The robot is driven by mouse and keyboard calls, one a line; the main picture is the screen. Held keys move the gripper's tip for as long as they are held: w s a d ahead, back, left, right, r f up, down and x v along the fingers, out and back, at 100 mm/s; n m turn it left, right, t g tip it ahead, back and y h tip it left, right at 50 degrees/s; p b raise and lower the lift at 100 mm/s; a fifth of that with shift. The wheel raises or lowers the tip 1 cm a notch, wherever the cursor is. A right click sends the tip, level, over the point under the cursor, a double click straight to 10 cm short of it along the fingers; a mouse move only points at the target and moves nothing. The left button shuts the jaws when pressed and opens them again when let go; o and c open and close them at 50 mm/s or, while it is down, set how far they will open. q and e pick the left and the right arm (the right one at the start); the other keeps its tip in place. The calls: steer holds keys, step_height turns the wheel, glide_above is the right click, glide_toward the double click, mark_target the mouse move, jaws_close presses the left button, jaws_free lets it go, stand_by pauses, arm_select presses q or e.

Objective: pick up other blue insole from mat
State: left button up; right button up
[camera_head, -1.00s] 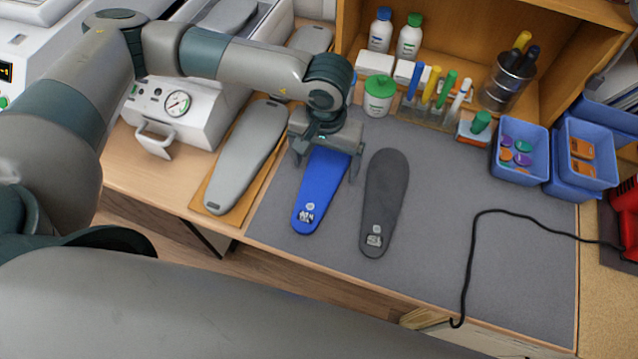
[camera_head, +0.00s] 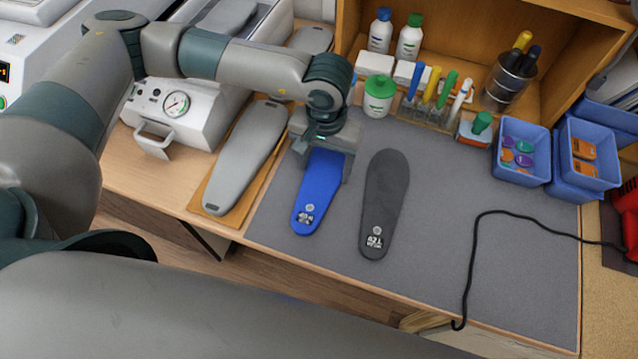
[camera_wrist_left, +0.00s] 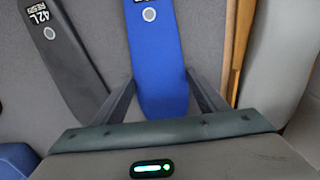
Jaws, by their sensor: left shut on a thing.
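A blue insole (camera_head: 318,195) with a printed mark at its near end lies on the grey mat (camera_head: 470,275). My left gripper (camera_head: 323,165) is over its far part, with the fingers pointing down and shut on its two long edges. In the left wrist view the blue insole (camera_wrist_left: 157,60) runs between the two fingers of the left gripper (camera_wrist_left: 160,85). The insole looks still flat on the mat. A dark grey insole (camera_head: 385,200) lies just right of it, apart from the gripper. The right gripper is not in view.
A light grey insole-shaped plate (camera_head: 247,155) on a wooden board lies left of the insole. A press with a gauge (camera_head: 176,104) stands further left. Bottles, a marker rack (camera_head: 440,100) and blue bins (camera_head: 522,152) line the back. A black cable (camera_head: 475,250) crosses the right mat.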

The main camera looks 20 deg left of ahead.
mark_target(324, 174)
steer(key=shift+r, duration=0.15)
arm_select(q)
steer(key=shift+r+p, duration=0.25)
steer(key=shift+p, duration=0.3)
steer(key=shift+b, duration=0.4)
steer(key=r+b, duration=0.1)
steer(key=r, duration=0.1)
steer(key=r+b, duration=0.1)
steer(key=r, duration=0.1)
steer(key=shift+s+b, duration=0.3)
steer(key=shift+s, duration=0.05)
arm_select(e)
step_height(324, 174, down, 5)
steer(key=b, duration=0.3)
arm_select(q)
steer(key=s+r+p, duration=0.6)
steer(key=s+p, duration=0.3)
steer(key=s, duration=0.2)
steer(key=shift+a+r+p, duration=0.15)
steer(key=shift+r+p, duration=0.2)
steer(key=shift+r, duration=0.05)
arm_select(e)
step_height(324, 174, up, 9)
arm_select(q)
steer(key=shift+s, duration=0.1)
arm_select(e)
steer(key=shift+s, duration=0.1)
